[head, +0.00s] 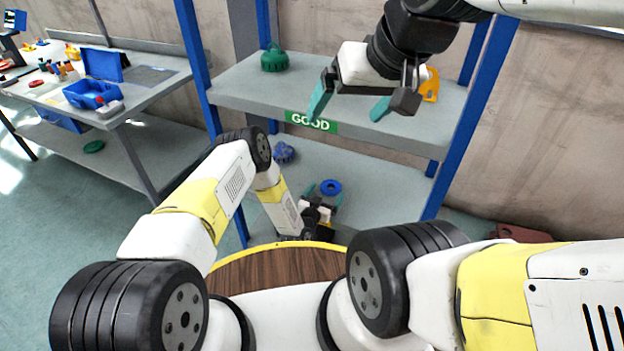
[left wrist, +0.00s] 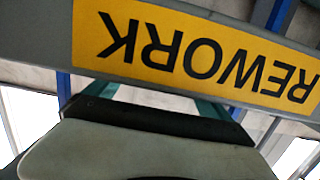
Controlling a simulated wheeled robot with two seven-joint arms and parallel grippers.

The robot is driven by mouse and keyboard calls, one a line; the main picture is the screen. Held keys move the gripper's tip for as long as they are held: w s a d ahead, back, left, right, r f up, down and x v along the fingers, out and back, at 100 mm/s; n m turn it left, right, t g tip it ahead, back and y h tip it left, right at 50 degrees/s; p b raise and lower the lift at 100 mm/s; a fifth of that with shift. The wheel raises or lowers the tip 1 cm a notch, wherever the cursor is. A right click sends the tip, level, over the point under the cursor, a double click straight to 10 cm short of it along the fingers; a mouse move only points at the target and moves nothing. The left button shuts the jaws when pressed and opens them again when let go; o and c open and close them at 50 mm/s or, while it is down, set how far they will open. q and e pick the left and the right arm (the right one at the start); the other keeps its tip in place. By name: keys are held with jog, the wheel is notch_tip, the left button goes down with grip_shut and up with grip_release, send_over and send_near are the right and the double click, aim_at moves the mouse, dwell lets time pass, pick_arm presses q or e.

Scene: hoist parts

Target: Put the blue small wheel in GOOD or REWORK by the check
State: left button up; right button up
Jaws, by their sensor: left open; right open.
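A small bright blue wheel (head: 331,187) with a dark centre is on the lower shelf in the head view. My left gripper (head: 323,198) is open around or just short of it; I cannot tell whether they touch. In the left wrist view, its teal fingers (left wrist: 160,103) reach under a board with an upside-down yellow REWORK label (left wrist: 195,55); the wheel is hidden there. My right gripper (head: 350,103) is open and empty, in front of the upper shelf. The green GOOD label (head: 311,122) is on the upper shelf's front edge.
A green part (head: 274,58) and an orange part (head: 430,85) stand on the upper shelf (head: 240,92). A darker blue part (head: 284,152) is on the lower shelf (head: 385,190), whose right side is clear. Blue posts (head: 473,110) frame the rack. A workbench (head: 150,88) stands left.

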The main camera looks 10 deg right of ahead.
pick_arm(q)
jog(key=v, duration=0.9)
jog(key=shift+w+f, duration=0.1)
